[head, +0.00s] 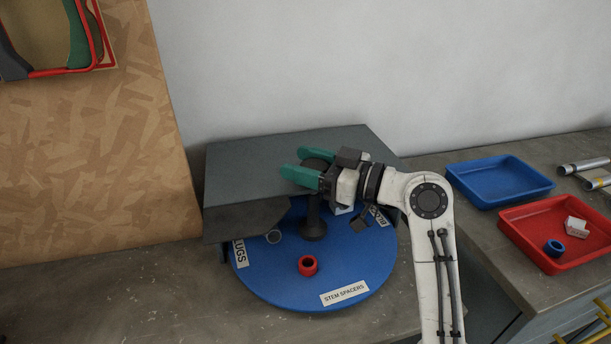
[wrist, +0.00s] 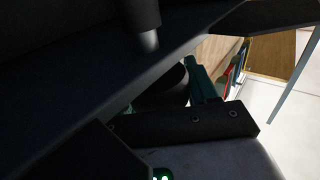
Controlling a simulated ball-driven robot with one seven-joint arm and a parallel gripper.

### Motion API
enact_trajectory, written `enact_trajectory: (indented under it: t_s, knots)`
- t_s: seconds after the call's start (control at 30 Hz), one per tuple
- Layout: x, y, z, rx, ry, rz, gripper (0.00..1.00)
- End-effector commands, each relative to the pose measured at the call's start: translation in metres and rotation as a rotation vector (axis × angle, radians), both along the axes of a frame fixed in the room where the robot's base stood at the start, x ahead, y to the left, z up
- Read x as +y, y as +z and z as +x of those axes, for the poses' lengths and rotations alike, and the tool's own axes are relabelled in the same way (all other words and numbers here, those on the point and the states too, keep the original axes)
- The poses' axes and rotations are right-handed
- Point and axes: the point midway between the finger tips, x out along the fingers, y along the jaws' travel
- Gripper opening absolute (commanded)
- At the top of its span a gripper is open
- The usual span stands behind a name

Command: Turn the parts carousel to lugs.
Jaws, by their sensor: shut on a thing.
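The parts carousel is a round blue disc (head: 285,285) under a dark grey hood (head: 255,165) that covers its back part. Its "LUGS" label (head: 240,253) is at the left edge, partly under the hood. The "STEM SPACERS" label (head: 345,293) faces the front, and a partly hidden label (head: 378,216) is at the right. My gripper (head: 303,166) is shut on the knob, with green fingers on either side. The wrist view is dark; it shows a green finger (wrist: 202,82) beside a dark rounded shape.
A blue tray (head: 480,196) and a red tray (head: 530,255) with small parts stand at the right, near metal tubes (head: 583,166). A wooden board (head: 95,140) stands at the left.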

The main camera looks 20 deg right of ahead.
Motion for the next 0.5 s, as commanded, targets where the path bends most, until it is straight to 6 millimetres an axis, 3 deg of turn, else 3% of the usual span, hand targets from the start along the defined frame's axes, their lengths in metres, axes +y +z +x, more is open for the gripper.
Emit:
enact_trajectory:
  t_s: [0.5]
  knots:
    - [0.002, -0.0031, -0.0022, 0.004, 0.207, 0.0, 0.03]
